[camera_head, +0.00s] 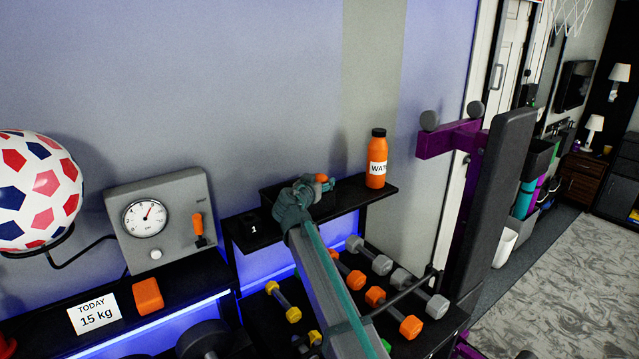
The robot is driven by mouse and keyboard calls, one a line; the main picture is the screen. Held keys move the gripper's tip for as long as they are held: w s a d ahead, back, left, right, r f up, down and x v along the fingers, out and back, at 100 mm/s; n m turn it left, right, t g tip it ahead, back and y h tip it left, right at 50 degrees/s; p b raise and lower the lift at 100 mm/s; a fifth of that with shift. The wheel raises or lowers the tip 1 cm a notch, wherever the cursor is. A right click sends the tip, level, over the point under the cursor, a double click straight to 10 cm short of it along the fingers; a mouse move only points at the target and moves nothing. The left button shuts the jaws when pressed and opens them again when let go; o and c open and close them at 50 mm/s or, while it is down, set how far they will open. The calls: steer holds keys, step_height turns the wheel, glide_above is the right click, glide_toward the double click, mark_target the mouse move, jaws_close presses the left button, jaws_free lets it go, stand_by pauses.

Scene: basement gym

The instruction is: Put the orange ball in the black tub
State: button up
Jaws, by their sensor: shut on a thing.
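My gripper (316,184) is above the narrow black shelf at the middle of the head view, seen from behind. It is shut on the orange ball (321,178), of which only a small orange part shows at the fingertips. The black tub (267,199) appears as a dark low shape on the shelf, behind and beside my gripper. My gripper and arm hide much of it. I cannot tell whether the ball is over the tub, inside it or in front of it.
An orange water bottle (376,160) stands upright at the shelf's right end. Several dumbbells (383,265) lie on the rack below. A purple post with a black pad (487,200) stands to the right.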

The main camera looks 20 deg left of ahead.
steer(key=shift+f+b, duration=0.35)
steer(key=shift+b, duration=0.2)
steer(key=o, duration=1.4)
steer(key=shift+c, duration=0.2)
steer(key=shift+r, duration=0.15)
steer(key=shift+r+p, duration=0.45)
steer(key=shift+p, duration=0.5)
steer(key=shift+s+f, duration=0.1)
steer(key=shift+s, duration=0.25)
steer(key=s+r+b, duration=0.2)
steer(key=s+b, duration=0.3)
steer(key=s, duration=0.6)
